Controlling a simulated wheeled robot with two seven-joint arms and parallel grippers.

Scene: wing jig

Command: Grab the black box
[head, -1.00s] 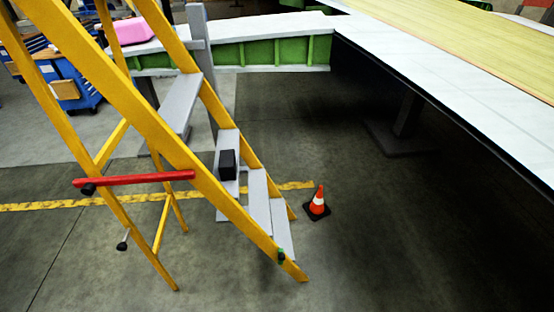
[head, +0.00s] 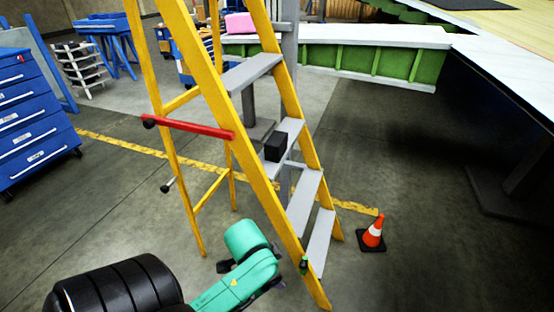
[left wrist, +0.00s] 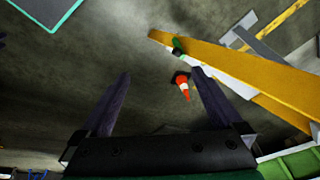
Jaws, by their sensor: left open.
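The black box (head: 276,146) sits on a grey step of the yellow ladder (head: 257,160) in the head view. It does not show in the left wrist view. My left gripper (left wrist: 160,72) is open, with nothing between its dark fingers. My green left arm is at the bottom of the head view, below and left of the box and well apart from it. The ladder's lower end also shows in the left wrist view (left wrist: 240,68). My right gripper is not in view.
An orange cone (head: 373,232) stands right of the ladder. A red bar (head: 190,127) sticks out left of it. A blue drawer cabinet (head: 32,120) is at left. A green-and-white wing structure (head: 365,58) is behind.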

